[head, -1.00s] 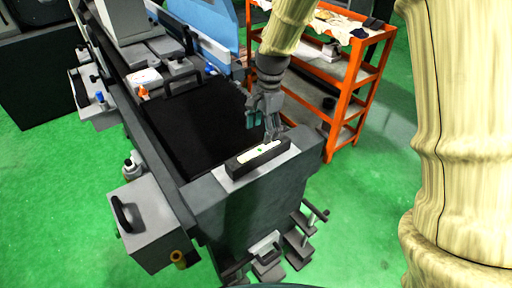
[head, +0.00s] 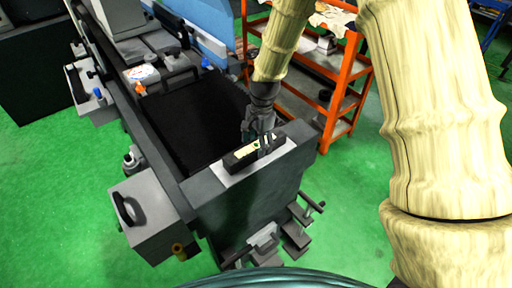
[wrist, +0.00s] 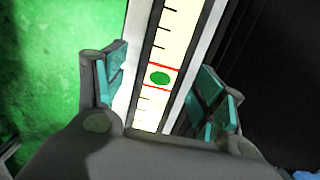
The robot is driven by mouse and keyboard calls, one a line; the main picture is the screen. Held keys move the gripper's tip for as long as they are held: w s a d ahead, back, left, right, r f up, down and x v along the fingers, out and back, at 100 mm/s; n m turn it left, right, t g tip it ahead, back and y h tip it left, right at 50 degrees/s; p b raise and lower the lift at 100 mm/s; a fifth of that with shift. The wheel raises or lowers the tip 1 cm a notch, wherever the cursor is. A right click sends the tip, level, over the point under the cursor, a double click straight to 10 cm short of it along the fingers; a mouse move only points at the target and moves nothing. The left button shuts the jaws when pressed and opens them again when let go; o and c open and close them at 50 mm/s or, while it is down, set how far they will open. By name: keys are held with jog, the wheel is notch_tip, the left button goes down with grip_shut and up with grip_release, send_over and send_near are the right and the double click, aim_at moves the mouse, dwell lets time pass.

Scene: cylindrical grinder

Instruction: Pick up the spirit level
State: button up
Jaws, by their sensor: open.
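The spirit level (head: 240,157) is a dark bar with a pale scale face, lying on a light plate at the near end of the grinder. In the wrist view the spirit level (wrist: 160,77) shows its scale, red lines and a green bubble. My gripper (head: 263,146) is right over the level. In the wrist view my gripper (wrist: 164,90) is open, with one teal-padded finger on each side of the level. Gaps show between the pads and the bar. I cannot tell whether the fingers touch the plate.
The grinder's dark bed (head: 195,120) lies behind the level. A grey box with a handle (head: 142,222) sticks out at the near left. An orange shelf cart (head: 345,100) stands behind and to the right. Green floor is free at the right.

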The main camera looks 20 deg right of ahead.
jog(key=shift+s+a+f, duration=0.1)
jog(key=shift+a+f, duration=0.05)
jog(key=shift+f, duration=0.9)
grip_shut()
